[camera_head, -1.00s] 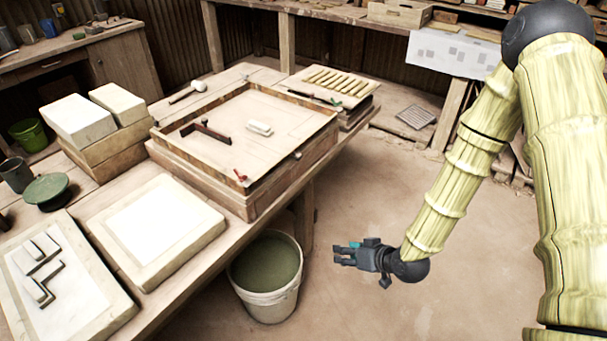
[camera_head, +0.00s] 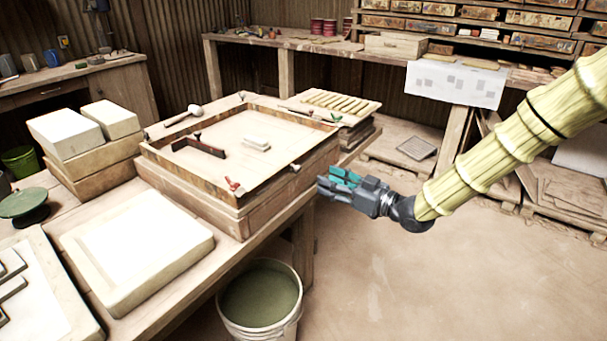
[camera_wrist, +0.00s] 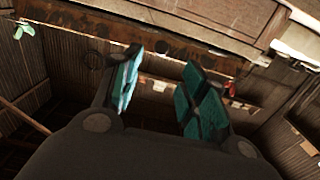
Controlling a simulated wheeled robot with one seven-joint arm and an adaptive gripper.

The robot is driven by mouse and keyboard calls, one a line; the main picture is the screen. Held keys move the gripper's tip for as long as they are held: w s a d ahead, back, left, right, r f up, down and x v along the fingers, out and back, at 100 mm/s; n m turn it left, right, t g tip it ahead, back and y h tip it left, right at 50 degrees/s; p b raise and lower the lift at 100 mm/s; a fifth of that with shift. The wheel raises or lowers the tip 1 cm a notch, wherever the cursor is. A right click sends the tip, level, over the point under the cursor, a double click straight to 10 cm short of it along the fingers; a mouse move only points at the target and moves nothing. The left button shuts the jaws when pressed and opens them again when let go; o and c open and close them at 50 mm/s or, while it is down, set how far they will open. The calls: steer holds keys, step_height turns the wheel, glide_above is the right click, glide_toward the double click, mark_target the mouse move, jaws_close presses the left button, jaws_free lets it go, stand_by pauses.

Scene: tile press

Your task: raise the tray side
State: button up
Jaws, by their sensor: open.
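The wooden tray (camera_head: 215,186) is a shallow square box with raised sides on the workbench. Its near right side faces my gripper. A red clip (camera_head: 233,185) sits at its near corner, and a small pale knob (camera_head: 295,167) is on its right side. A green clip (camera_head: 336,117) is at the far right corner. My gripper (camera_head: 325,186) is open and empty, just right of the tray and apart from it. In the wrist view the teal finger pads (camera_wrist: 165,95) stand apart below the tray's wooden side (camera_wrist: 130,38). A red piece (camera_wrist: 231,89) also shows there.
Inside the tray lie a dark bar (camera_head: 198,147) and a small white block (camera_head: 256,143). A bucket (camera_head: 262,300) stands on the floor below the bench edge. A plaster slab (camera_head: 140,240) lies left of the tray.

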mark_target(300, 169)
steer(key=x, duration=0.9)
jaws_close()
